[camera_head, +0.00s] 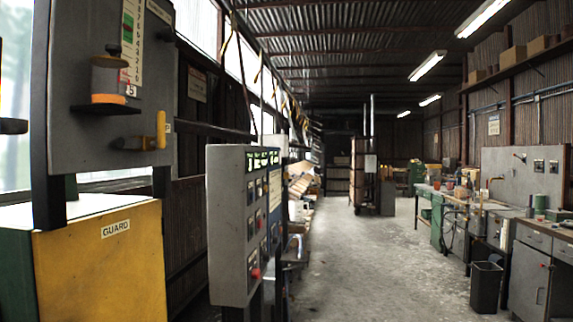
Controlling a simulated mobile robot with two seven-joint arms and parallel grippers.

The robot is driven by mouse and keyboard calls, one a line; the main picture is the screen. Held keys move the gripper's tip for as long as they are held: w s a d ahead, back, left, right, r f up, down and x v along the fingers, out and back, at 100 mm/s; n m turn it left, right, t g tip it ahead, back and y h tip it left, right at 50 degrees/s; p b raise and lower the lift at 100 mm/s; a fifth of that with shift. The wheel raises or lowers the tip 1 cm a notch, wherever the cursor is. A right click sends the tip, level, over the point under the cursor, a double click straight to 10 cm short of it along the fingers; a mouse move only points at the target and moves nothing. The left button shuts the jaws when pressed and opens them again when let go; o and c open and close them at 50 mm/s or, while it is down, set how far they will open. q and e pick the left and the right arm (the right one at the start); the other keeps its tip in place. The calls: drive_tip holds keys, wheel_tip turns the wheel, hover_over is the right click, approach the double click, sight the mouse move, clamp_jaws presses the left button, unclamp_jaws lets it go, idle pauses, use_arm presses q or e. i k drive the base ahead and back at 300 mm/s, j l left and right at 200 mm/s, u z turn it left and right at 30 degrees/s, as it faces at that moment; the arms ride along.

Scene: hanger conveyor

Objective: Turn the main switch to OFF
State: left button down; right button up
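A grey panel (75,60) stands upright at the left. Low on it is a dark fitting (127,143) with an upright yellow handle (161,130) at its right end. No readable label shows whether this is the main switch or which position is OFF. A grey control box (226,225) stands near the middle, with rows of small switches and indicators and a red knob (255,273) low on its face. Its lettering is too small to read. Neither of my grippers is in view.
A yellow box marked GUARD (100,270) stands below the grey panel. A small shelf (107,109) holds a spool-like cylinder (108,78). Open concrete floor (370,270) runs down the middle. A black bin (486,287) and workbenches (530,275) line the right.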

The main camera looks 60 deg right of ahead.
sight(256, 273)
drive_tip(key=k+l+z, duration=0.25)
drive_tip(key=l+z, duration=0.25)
drive_tip(key=l, duration=0.9)
drive_tip(key=l+z, duration=0.45)
drive_tip(key=l, duration=0.95)
